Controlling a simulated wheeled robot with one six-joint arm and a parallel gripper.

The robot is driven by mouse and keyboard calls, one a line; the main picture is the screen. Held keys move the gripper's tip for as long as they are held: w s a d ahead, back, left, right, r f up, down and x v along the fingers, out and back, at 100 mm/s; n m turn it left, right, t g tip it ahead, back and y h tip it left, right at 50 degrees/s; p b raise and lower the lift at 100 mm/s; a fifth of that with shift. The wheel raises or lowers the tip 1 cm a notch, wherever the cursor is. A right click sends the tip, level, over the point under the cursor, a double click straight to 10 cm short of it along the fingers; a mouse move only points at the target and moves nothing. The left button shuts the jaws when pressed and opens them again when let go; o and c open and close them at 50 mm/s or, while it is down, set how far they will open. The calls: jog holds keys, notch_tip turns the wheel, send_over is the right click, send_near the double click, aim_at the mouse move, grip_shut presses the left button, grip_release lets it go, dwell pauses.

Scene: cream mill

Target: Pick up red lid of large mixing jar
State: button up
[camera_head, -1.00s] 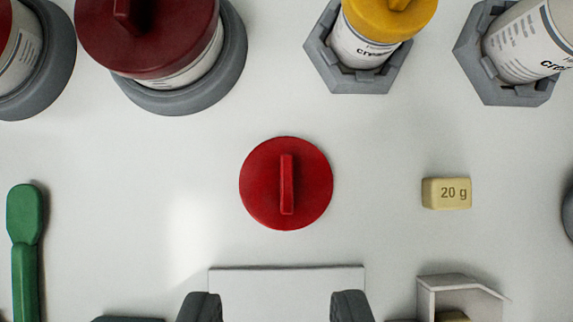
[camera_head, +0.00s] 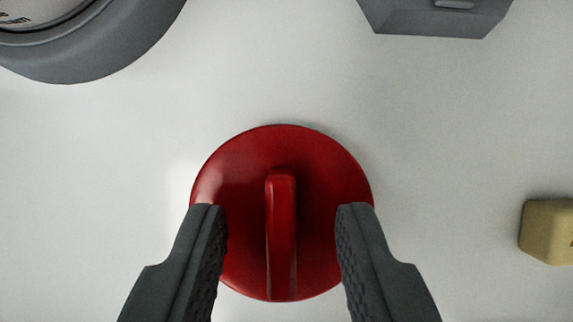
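The red lid (camera_head: 245,160) lies flat on the white surface in the middle of the view. It is round, with a raised bar-shaped handle (camera_head: 281,235) across its centre, running up and down the picture. My gripper (camera_head: 281,212) is open over the lid. One grey finger is on each side of the handle, with a clear gap to it on both sides. The fingers cover parts of the lid's left and right edges. I cannot tell how high the fingertips are above the lid.
A round grey holder (camera_head: 90,60) with a jar stands at the upper left. A grey angular holder (camera_head: 435,18) is at the upper right. A yellowish block (camera_head: 548,232) lies at the right edge. The surface around the lid is clear.

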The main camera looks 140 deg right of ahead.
jog(key=shift+f, duration=0.1)
jog(key=shift+c, duration=0.4)
grip_shut()
